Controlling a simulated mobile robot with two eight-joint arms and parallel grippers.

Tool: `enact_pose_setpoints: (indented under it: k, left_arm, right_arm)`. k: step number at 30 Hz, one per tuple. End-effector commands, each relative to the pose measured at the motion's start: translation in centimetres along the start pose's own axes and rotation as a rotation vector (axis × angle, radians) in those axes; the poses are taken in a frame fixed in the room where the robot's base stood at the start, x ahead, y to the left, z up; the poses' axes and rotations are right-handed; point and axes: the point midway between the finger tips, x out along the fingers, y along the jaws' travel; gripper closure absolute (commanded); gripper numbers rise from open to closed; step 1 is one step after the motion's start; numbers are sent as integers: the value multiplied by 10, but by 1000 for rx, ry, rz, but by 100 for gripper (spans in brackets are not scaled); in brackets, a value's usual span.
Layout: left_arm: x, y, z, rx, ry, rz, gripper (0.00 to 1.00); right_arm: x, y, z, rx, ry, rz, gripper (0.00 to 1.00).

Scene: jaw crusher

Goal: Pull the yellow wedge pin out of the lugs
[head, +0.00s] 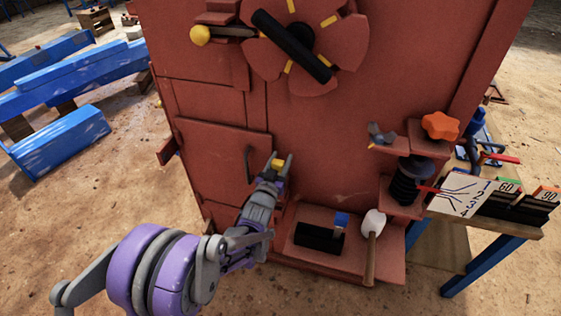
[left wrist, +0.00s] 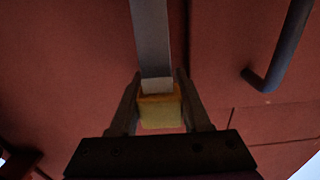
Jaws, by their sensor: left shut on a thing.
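The wedge pin shows its yellow head (head: 279,163) at the tip of my left gripper (head: 275,168) in the head view, in front of the red machine and right of the dark door handle (head: 249,165). In the left wrist view, the gripper (left wrist: 160,108) is shut on the pin's yellow block head (left wrist: 160,110). The pin's flat grey shank (left wrist: 153,45) runs from the head to the top of that picture. I cannot make out the lugs in either view, nor whether the shank sits in them. My right gripper is not in view.
The red door (head: 215,160) is shut. A red wheel (head: 345,45) and a yellow-knobbed lever (head: 200,36) are above. An orange knob (head: 440,126) and a side table (head: 455,230) stand farther right.

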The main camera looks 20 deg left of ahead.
Motion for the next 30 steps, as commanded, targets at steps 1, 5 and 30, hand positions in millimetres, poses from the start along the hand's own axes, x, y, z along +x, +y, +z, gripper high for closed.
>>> enact_pose_setpoints:
  k: [1,5,30]
  left_arm:
    - [0,0,-4,0,2,0,100]
    - [0,0,-9,0,2,0,100]
    - [0,0,-43,0,1,0,100]
  right_arm:
    - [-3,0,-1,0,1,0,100]
    - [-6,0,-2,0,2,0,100]
    - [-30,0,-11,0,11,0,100]
